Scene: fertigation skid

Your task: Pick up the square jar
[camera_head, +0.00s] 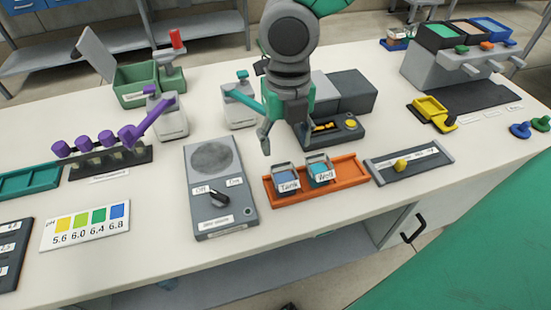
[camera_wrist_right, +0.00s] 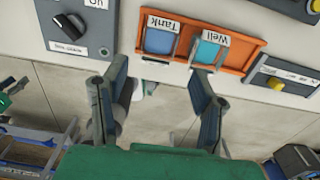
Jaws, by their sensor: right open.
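Two small jars sit side by side in an orange tray (camera_head: 343,181). One is labelled Tank (camera_head: 286,177) and holds blue; the other is labelled Well (camera_head: 320,170) and holds teal. Both look box-like in the head view, so I cannot tell for sure which is the square jar. In the right wrist view the Tank jar (camera_wrist_right: 160,40) and Well jar (camera_wrist_right: 207,50) lie beyond the fingertips. My right gripper (camera_head: 285,138) is open, pointing down, just behind the tray in the head view, with nothing between its fingers (camera_wrist_right: 160,78). My left gripper is not in view.
A grey box with a black knob (camera_head: 218,197) stands left of the tray. A grey slider panel with a yellow knob (camera_head: 402,164) lies to its right. A dark device with a yellow button (camera_head: 350,124) stands behind. Bare bench top (camera_head: 155,205) shows further left.

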